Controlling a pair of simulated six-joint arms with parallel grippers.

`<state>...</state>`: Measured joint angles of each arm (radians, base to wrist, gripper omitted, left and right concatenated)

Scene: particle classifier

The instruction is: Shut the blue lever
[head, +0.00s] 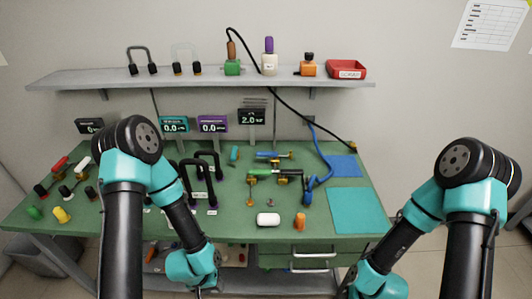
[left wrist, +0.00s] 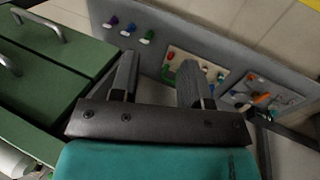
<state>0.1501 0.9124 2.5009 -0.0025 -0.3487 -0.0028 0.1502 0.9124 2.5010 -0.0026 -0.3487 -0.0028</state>
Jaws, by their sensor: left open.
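A blue lever (head: 268,154) with a brass fitting lies toward the back of the green bench, left of a blue hose. It points sideways, roughly along the bench; whether its valve is open or shut is too small to tell. My left gripper (left wrist: 157,78) is open and empty in the left wrist view, with its two dark fingers apart. My right gripper is out of frame. The lever does not show in the left wrist view.
A green-handled lever (head: 262,173) sits just in front of the blue one. A blue hose (head: 323,155) curves to the right. A white block (head: 268,219) and an orange piece (head: 299,222) lie near the front. Black hoops (head: 184,185) stand left. A shelf (head: 200,80) overhangs the back.

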